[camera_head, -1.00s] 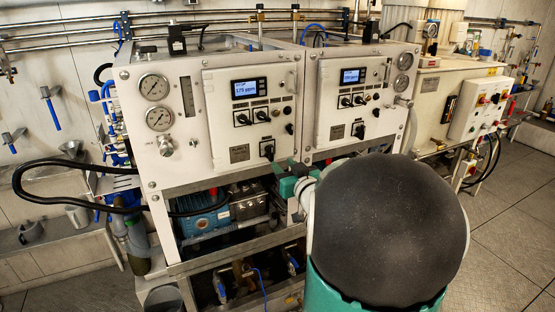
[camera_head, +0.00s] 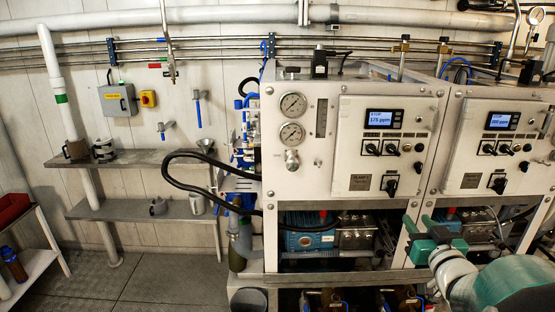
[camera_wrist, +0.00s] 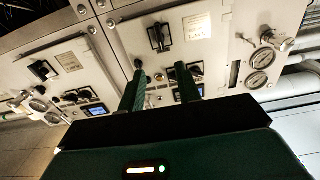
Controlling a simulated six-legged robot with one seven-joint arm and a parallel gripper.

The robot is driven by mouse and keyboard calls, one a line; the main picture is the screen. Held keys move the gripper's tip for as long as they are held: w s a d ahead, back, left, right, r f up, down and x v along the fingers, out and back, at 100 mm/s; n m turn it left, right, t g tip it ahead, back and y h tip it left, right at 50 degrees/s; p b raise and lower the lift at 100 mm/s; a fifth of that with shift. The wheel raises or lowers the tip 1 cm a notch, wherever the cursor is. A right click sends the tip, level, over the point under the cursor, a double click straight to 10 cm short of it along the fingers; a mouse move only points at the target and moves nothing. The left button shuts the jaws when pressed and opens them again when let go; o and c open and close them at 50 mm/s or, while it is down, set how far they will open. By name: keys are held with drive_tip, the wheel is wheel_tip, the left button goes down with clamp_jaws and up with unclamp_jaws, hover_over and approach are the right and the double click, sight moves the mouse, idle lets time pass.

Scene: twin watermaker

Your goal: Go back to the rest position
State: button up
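My gripper (camera_head: 418,222) shows at the lower right in the head view, green, in front of the frame below the white watermaker panels. In the wrist view its two green fingers (camera_wrist: 160,72) stand apart with nothing between them. The left watermaker panel (camera_head: 352,185) has two gauges and a display that reads 175 ppm. The right panel (camera_head: 463,185) has a similar display and switches. The wrist view shows both panels upside down. I cannot tell how far the fingertips are from the panels.
Grey wall shelves (camera_head: 130,208) with mugs stand at the left. A white shelf with a red bin (camera_head: 12,208) is at the far left edge. A black hose (camera_head: 185,187) bulges left from the watermaker. The floor (camera_head: 165,282) at the lower left is clear.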

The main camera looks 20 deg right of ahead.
drive_tip(key=w+a+g, duration=0.1)
drive_tip(key=a+g, duration=0.5)
drive_tip(key=a, duration=0.9)
drive_tip(key=s+a+f+n+g+y, duration=0.1)
drive_tip(key=s+a+g+y, duration=0.1)
drive_tip(key=s+a, duration=0.4)
drive_tip(key=s+a+f+n+g+y, duration=0.2)
drive_tip(key=s+a, duration=0.4)
drive_tip(key=a, duration=0.5)
drive_tip(key=shift+g+y, duration=0.5)
drive_tip(key=shift+g, duration=0.4)
drive_tip(key=shift+a, duration=0.1)
